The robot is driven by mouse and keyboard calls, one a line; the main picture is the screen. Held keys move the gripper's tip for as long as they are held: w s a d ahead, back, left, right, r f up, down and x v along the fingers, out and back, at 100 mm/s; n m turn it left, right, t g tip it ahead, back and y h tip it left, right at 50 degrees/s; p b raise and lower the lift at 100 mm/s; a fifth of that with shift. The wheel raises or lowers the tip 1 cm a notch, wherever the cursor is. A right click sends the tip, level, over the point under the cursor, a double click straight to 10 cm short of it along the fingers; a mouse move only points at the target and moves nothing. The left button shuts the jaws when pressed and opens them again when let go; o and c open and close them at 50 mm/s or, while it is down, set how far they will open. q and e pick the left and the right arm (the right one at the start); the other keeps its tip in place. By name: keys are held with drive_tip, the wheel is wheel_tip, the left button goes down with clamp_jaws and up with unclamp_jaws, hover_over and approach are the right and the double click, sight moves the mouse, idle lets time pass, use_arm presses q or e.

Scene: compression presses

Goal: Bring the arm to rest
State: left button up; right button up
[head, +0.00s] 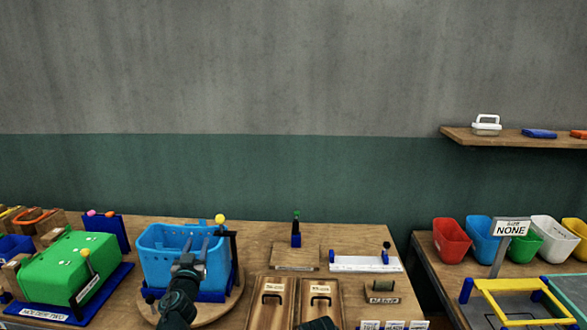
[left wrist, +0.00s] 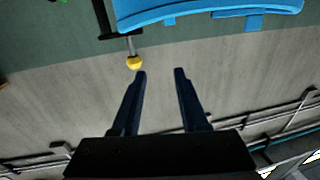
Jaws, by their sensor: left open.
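Coloured bins and a yellow frame (head: 515,284) are on the right table.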

use_arm(q)
drive_tip(key=s+d+f+n+g+y, duration=0.1)
drive_tip(key=s+d+f+g, duration=0.35)
drive_tip(key=f, duration=0.35)
drive_tip(key=s+d+f+g+y, duration=0.1)
drive_tip(key=s+d+f+g, duration=0.35)
drive_tip(key=f, duration=0.25)
drive_tip(key=s+d+f+m+g+h, duration=0.1)
drive_tip(key=s+d+f+m+g, duration=0.2)
drive_tip(key=s+d, duration=0.4)
drive_tip(key=s+d+f+m+g+h, duration=0.2)
drive_tip(key=s+d+g, duration=0.4)
drive_tip(key=s, duration=0.5)
wheel_tip(320, 180, down, 2)
drive_tip(key=shift+s+d+f+m, duration=0.25)
drive_tip(key=shift+s+d+m, duration=0.1)
drive_tip(key=shift+d+m, duration=0.15)
